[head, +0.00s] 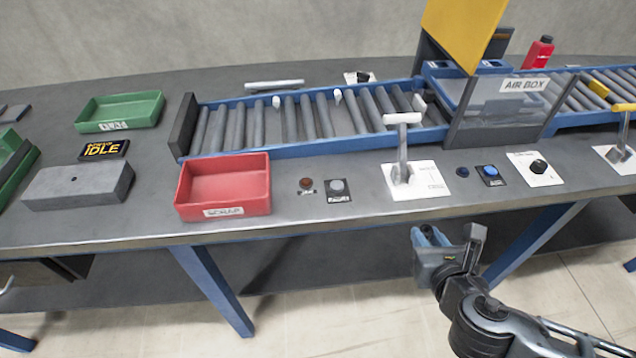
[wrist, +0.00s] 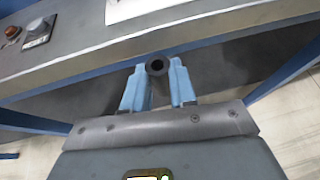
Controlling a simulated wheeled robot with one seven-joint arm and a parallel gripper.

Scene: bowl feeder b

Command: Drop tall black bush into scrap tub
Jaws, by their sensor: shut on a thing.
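My gripper (head: 432,238) is in front of the bench's front edge, right of the scrap tub in the head view. In the wrist view my gripper (wrist: 158,84) has its blue fingers shut on a black bush (wrist: 157,66), a round dark part with a hole in its end. The bush cannot be made out in the head view. The red scrap tub (head: 223,212), labelled on its front, sits at the bench's front edge, left of the gripper. Its visible inside looks empty. The tub is not in the wrist view.
A lever on a white plate (head: 415,180) stands on the bench behind my gripper. Buttons (head: 338,187) lie between it and the tub. A roller conveyor (head: 300,118) runs behind. A grey block (head: 78,185) and green tray (head: 120,111) are at left.

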